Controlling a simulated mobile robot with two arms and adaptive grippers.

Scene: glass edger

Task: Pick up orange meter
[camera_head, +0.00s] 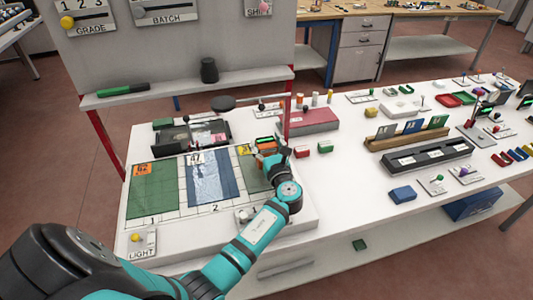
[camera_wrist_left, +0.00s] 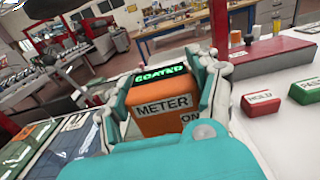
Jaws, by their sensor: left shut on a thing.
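The orange meter (camera_wrist_left: 165,115) sits between the fingers of my left gripper (camera_wrist_left: 168,88) in the left wrist view. I cannot tell whether the meter touches the surface. My right gripper is in neither view.
A green panel (camera_head: 153,192) and a blue panel (camera_head: 210,180) lie on the gridded board. A black tray (camera_head: 222,128) stands behind. Small red (camera_head: 302,151) and green (camera_head: 325,147) blocks lie to the right, near a red-topped box (camera_head: 312,117).

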